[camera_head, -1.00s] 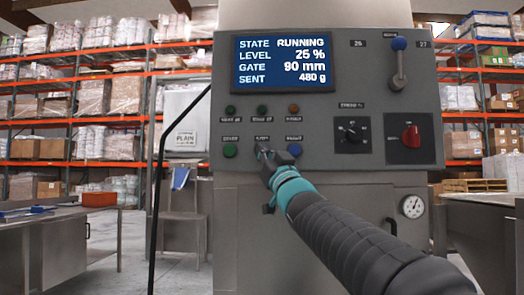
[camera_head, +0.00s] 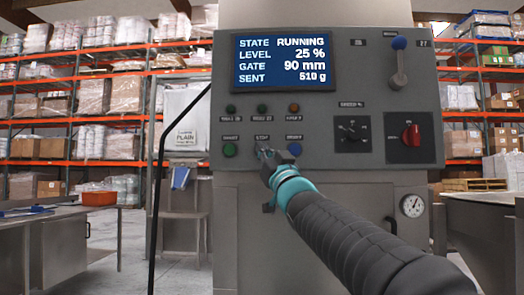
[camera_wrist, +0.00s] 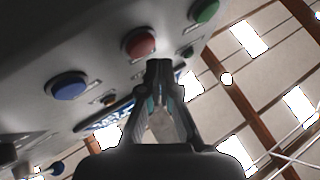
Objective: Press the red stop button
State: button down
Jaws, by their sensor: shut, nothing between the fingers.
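The red stop button (camera_wrist: 140,42) shows in the wrist view as a domed button in a dark ring on the grey panel (camera_head: 350,190). In the head view my gripper hides it, under the label STOP. My gripper (camera_wrist: 160,66) is shut and empty, its fingertips close to the button and just below and right of it in the wrist view. In the head view my gripper (camera_head: 264,152) points at the panel between the green button (camera_head: 229,150) and the blue button (camera_head: 295,149). I cannot tell whether the tips touch the panel.
The screen (camera_head: 284,61) reads RUNNING, level 25 %, gate 90 mm, sent 510 g. Small lamps sit above the button row. A dial (camera_head: 352,133), a red rotary switch (camera_head: 411,135) and a blue-knobbed lever (camera_head: 398,62) are to the right.

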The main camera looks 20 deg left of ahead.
jog(key=shift+w, duration=0.15)
jog(key=shift+w+p, duration=0.3)
jog(key=shift+p, duration=0.05)
jog(key=shift+w+a, duration=0.2)
jog(key=shift+w, duration=0.2)
dwell(0.8)
jog(key=shift+s, duration=0.1)
jog(key=shift+s+d+b, duration=0.2)
jog(key=shift+s+b, duration=0.1)
jog(key=shift+s, duration=0.4)
jog(key=s+b, duration=0.1)
jog(key=s, duration=0.1)
jog(key=s+d+b, duration=0.1)
jog(key=s+b, duration=0.1)
jog(key=s, duration=0.1)
jog(key=shift+d, duration=0.1)
dwell(0.4)
